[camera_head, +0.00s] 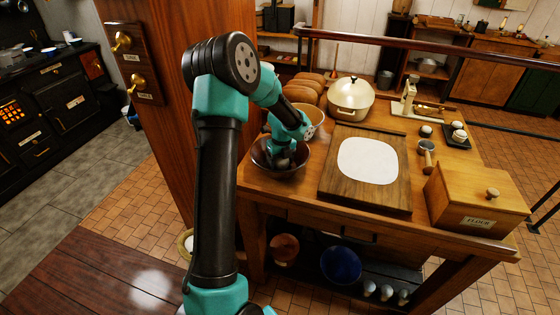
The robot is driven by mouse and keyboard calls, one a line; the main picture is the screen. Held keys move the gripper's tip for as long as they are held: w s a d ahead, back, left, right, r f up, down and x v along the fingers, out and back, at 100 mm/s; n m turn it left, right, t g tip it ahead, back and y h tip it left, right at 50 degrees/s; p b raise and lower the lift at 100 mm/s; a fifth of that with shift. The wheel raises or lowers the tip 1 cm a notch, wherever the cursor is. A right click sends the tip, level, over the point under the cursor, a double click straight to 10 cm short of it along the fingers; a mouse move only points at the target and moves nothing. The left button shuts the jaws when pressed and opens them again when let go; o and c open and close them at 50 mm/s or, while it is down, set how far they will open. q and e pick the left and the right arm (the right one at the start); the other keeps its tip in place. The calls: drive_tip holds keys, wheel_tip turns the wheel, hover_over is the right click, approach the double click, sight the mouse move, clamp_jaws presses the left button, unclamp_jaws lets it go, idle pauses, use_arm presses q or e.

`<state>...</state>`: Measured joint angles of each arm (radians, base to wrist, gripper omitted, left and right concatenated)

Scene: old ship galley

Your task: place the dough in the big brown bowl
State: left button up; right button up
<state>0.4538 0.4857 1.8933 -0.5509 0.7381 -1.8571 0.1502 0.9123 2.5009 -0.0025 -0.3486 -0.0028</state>
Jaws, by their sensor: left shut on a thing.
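A dark brown bowl (257,155) stands at the left end of the wooden table. A lighter tan bowl (318,118) stands just behind it, partly covered by my arm. My left gripper (283,163) points down into the opening of the dark bowl. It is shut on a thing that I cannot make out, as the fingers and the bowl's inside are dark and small. A flat white rounded patch (368,160) lies on the wooden board (335,193); I cannot tell if it is dough or flour. My right gripper is not in view.
Brown loaves (301,90) and a cream lidded pot (351,97) stand at the back of the table. A wooden flour box (476,200) is at the front right. A scale-like device (410,98) stands behind the board. A wooden post (172,130) rises left of my arm.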

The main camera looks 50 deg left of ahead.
use_arm(q)
drive_tip(key=o, duration=1.1)
drive_tip(key=r, duration=1.2)
drive_tip(key=shift+w+d+r, duration=0.1)
drive_tip(key=shift+w+r, duration=0.05)
drive_tip(key=shift+w, duration=0.25)
